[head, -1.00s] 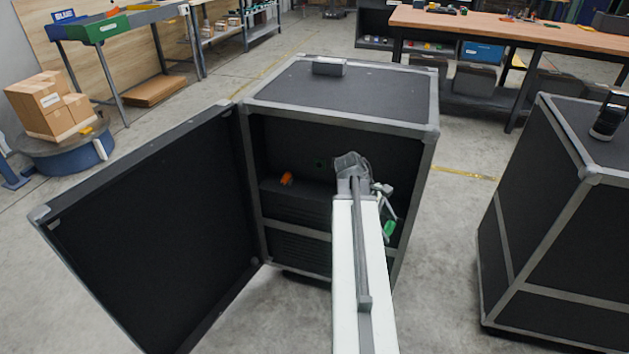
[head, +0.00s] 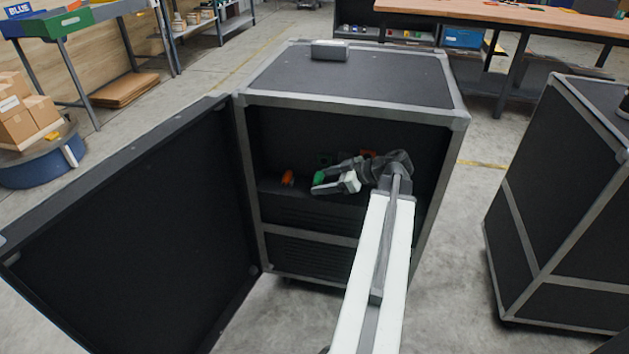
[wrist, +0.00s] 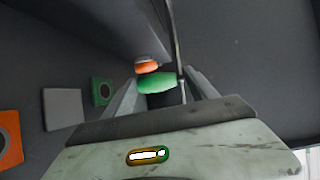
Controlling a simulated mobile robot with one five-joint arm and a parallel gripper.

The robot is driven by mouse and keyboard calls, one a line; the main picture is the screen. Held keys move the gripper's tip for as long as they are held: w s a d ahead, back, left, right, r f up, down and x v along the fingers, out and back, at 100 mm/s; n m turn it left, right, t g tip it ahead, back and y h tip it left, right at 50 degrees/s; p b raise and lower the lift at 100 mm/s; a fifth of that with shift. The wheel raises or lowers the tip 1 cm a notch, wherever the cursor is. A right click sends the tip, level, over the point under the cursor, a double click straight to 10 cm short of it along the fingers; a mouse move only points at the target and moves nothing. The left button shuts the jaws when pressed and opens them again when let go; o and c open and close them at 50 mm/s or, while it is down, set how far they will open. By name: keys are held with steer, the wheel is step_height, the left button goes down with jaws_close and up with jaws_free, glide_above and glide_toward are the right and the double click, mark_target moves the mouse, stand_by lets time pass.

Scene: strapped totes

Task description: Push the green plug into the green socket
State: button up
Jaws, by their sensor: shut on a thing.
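My gripper (head: 328,184) is inside the open black case, shut on the green plug (head: 318,177). In the wrist view the green plug (wrist: 157,83) lies crosswise between the fingers. The green socket (wrist: 103,91) is a green square with a dark hole on the back panel, left of the plug and apart from it.
An orange plug (head: 287,177) sits left of my gripper, beyond the green plug in the wrist view. An orange socket (wrist: 8,138) and a blank grey plate (wrist: 63,108) are on the same panel. The case door (head: 130,200) stands open at left.

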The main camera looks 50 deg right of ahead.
steer(key=shift+w, duration=0.15)
steer(key=shift+w+d, duration=0.25)
steer(key=shift+d, duration=0.1)
steer(key=shift+w+d, duration=0.4)
steer(key=shift+d, duration=0.25)
steer(key=shift+w+d, duration=0.4)
steer(key=shift+d, duration=0.3)
steer(key=shift+w+d, duration=0.4)
steer(key=shift+d, duration=0.25)
steer(key=shift+s+d, duration=0.15)
steer(key=shift+d, duration=0.1)
